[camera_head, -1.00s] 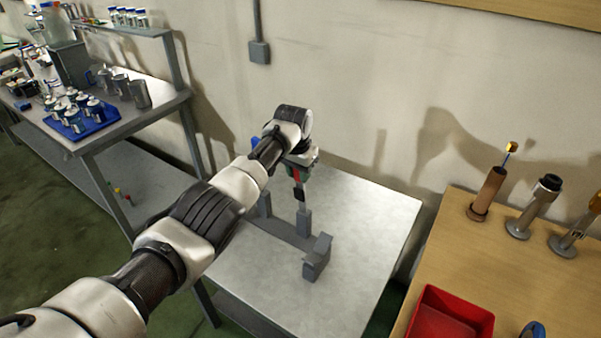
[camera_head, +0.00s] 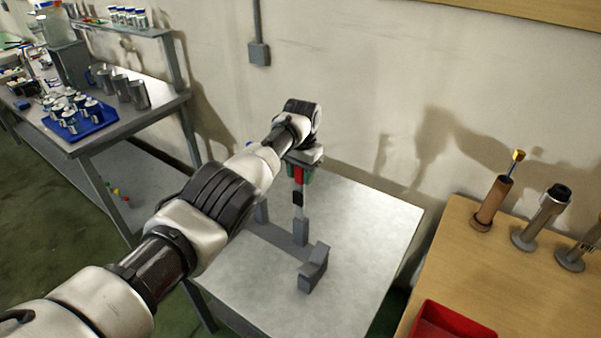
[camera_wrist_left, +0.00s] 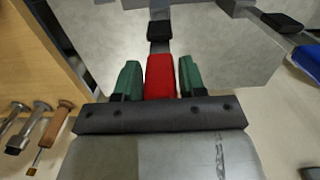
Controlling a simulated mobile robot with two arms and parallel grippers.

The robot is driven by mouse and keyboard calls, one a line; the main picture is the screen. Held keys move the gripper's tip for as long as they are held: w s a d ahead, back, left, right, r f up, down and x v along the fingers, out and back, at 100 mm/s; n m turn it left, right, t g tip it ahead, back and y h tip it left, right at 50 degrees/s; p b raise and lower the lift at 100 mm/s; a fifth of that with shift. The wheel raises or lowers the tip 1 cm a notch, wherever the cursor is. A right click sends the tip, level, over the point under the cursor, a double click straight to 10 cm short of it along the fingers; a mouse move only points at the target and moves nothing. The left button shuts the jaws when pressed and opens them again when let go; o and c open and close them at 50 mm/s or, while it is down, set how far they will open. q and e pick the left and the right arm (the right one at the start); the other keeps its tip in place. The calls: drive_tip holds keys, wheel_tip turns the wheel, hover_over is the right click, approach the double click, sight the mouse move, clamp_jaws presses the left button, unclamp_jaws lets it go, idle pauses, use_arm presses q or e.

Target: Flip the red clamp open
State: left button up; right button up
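The red clamp (camera_head: 298,174) stands upright on a grey fixture on the light table, with a black piece and a grey stem below its red part. In the left wrist view the red clamp (camera_wrist_left: 160,78) lies between the two green fingers of my left gripper (camera_wrist_left: 160,76). A narrow gap seems to show on each side of the red part, so the fingers look open around it. In the head view my left gripper (camera_head: 303,174) is at the clamp's top, partly hidden by my wrist. My right gripper is not in view.
The grey fixture (camera_head: 278,237) has another post and a raised end block (camera_head: 314,268). A wooden table (camera_head: 540,285) on the right bears several upright tools and a red bin (camera_head: 448,322). At left, a bench holds a blue tray (camera_head: 82,123) of jars. The light table's front is clear.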

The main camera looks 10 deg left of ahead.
use_arm(q)
drive_tip(key=shift+o, duration=1.2)
drive_tip(key=shift+w+d+f, duration=0.1)
drive_tip(key=shift+w, duration=0.05)
drive_tip(key=shift+r, duration=0.25)
wheel_tip(320, 180, up, 10)
drive_tip(key=shift+r+b, duration=0.15)
drive_tip(key=shift+b, duration=0.85)
